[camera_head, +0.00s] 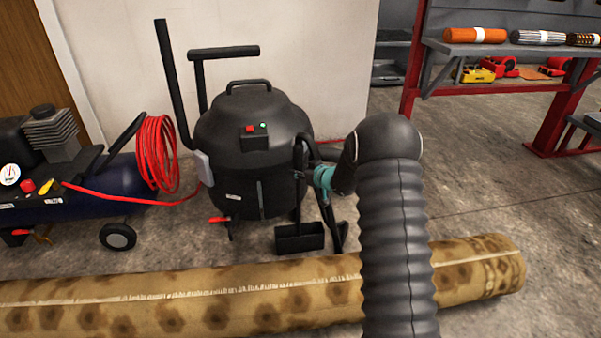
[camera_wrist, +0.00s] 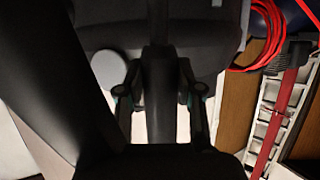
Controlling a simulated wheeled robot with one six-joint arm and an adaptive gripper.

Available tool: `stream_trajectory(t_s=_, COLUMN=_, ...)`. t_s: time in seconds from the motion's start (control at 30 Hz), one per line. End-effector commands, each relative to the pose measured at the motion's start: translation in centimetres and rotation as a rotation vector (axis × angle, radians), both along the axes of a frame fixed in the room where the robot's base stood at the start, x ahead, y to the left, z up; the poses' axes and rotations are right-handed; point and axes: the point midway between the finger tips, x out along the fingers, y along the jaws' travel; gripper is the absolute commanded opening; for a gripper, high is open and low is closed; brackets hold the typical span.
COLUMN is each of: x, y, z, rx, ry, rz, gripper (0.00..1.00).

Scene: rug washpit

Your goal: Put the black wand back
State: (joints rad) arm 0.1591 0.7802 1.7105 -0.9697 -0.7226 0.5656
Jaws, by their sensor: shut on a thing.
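The black wand (camera_wrist: 158,95) is a dark tube between my gripper's two fingers in the wrist view. My gripper (camera_head: 303,150) is shut on it at the right side of the black shop vacuum (camera_head: 255,165). Below the gripper in the head view, a black floor nozzle (camera_head: 300,238) hangs or stands near the floor; dark parts overlap there, so I cannot tell if it touches. Another long black tube (camera_head: 172,85) rises on the vacuum's left side, by a pale grey holder (camera_head: 203,167). My arm hides part of the area right of the vacuum.
A patterned rolled rug (camera_head: 180,298) lies across the floor in front. A blue compressor (camera_head: 110,185) with a coiled red hose (camera_head: 157,155) stands left. A red-framed workbench (camera_head: 500,50) is at the back right. The floor between vacuum and bench is clear.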

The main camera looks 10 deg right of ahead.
Motion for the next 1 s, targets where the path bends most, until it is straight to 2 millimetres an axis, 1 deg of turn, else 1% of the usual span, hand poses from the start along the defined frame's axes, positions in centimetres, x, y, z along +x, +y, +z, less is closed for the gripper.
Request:
stream_trajectory(t_s=0.07, x=0.1, y=0.0, z=0.2, rx=0.001, ry=-0.003, rz=0.0, gripper=0.0)
stream_trajectory(t_s=0.23, x=0.1, y=0.0, z=-0.1, rx=0.0, ry=-0.002, rz=0.0, gripper=0.0)
stream_trajectory(t_s=0.27, x=0.0, y=0.0, z=-0.2, rx=0.0, ry=0.0, rz=0.0, gripper=0.41)
stream_trajectory(t_s=0.3, x=0.0, y=0.0, z=-0.2, rx=0.0, ry=0.0, rz=0.0, gripper=0.51)
stream_trajectory(t_s=0.33, x=0.0, y=0.0, z=-0.2, rx=0.0, ry=0.0, rz=0.0, gripper=0.58)
stream_trajectory(t_s=0.37, x=0.0, y=0.0, z=-0.2, rx=0.0, ry=0.0, rz=0.0, gripper=0.61)
stream_trajectory(t_s=0.63, x=0.0, y=0.0, z=-0.1, rx=0.0, ry=0.0, rz=0.0, gripper=0.61)
stream_trajectory(t_s=0.73, x=-0.1, y=-0.1, z=0.3, rx=0.0, ry=0.0, rz=-0.001, gripper=0.61)
stream_trajectory(t_s=0.87, x=-1.3, y=-0.8, z=0.8, rx=-0.001, ry=0.0, rz=-0.002, gripper=0.61)
stream_trajectory(t_s=1.0, x=-3.6, y=-2.0, z=1.9, rx=0.001, ry=0.0, rz=-0.004, gripper=0.61)
